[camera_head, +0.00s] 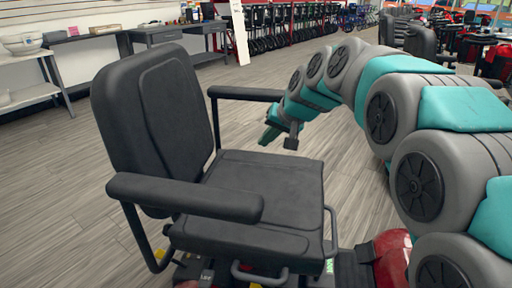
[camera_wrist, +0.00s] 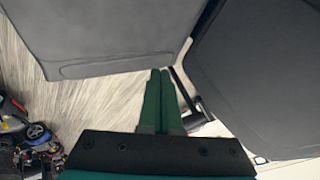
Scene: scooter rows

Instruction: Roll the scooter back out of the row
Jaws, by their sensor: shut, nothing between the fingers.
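The scooter shows in the head view with a black padded seat (camera_head: 250,178), a tall backrest (camera_head: 155,125), two armrests and a red body part (camera_head: 393,255) at the bottom. The near armrest (camera_head: 185,196) and the far armrest (camera_head: 245,93) are both level. My gripper (camera_head: 269,136) is beside the far edge of the seat, near the far armrest's front end. In the wrist view its two green fingers (camera_wrist: 159,98) lie together, with nothing visible between them. Dark grey panels, probably the seat (camera_wrist: 262,75) and backrest (camera_wrist: 100,35), flank them. Contact cannot be told.
Grey wood-look floor (camera_head: 60,190) is open left of and beyond the scooter. Desks (camera_head: 165,35) and a shelf (camera_head: 35,80) stand along the back left wall. A row of wheelchairs (camera_head: 280,28) is at the back. More seats (camera_head: 420,42) stand upper right. Another wheeled vehicle (camera_wrist: 30,135) shows lower left.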

